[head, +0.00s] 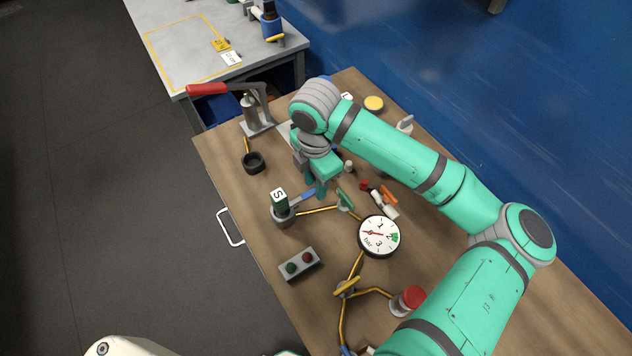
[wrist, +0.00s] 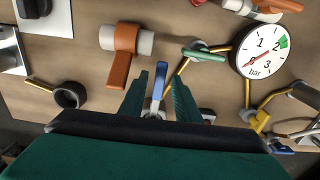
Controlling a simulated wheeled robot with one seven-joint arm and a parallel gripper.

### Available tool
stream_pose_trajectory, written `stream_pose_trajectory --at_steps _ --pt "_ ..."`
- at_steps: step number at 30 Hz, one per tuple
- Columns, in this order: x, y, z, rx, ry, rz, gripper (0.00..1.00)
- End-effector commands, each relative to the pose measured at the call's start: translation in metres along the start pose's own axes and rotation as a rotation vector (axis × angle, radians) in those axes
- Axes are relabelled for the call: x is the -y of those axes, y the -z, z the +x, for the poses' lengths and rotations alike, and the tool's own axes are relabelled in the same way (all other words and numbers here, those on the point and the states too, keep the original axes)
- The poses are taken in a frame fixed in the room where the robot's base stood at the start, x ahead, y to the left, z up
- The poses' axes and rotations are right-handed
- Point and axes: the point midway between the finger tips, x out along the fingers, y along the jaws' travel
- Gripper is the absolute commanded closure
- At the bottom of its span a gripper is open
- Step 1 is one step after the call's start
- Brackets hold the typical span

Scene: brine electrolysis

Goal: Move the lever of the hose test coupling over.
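In the wrist view the blue lever (wrist: 157,84) lies between the two green fingers of my gripper (wrist: 157,80). The fingers are apart, with a gap visible beside the lever. Most of the coupling body is hidden behind my gripper in the wrist view.
A pressure gauge (head: 379,236), a green-handled valve (head: 345,200) and a yellow-handled valve (head: 346,287) sit along yellow piping to the right. A two-button box (head: 299,264) lies below the coupling. A black ring (head: 253,162) and red-handled press (head: 258,110) stand farther back.

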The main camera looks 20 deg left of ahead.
Motion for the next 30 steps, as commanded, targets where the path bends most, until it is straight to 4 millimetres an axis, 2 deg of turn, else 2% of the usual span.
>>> stream_pose_trajectory --at_steps 5,18,24,30 --pt "-0.001 0.0 -0.016 0.001 -0.002 0.0 0.7" --pt "0.0 0.001 -0.092 0.002 -0.001 -0.001 0.7" --pt "0.0 0.001 -0.106 0.0 -0.001 -0.001 0.7" --pt "0.001 0.001 -0.108 0.0 -0.001 -0.001 0.7"
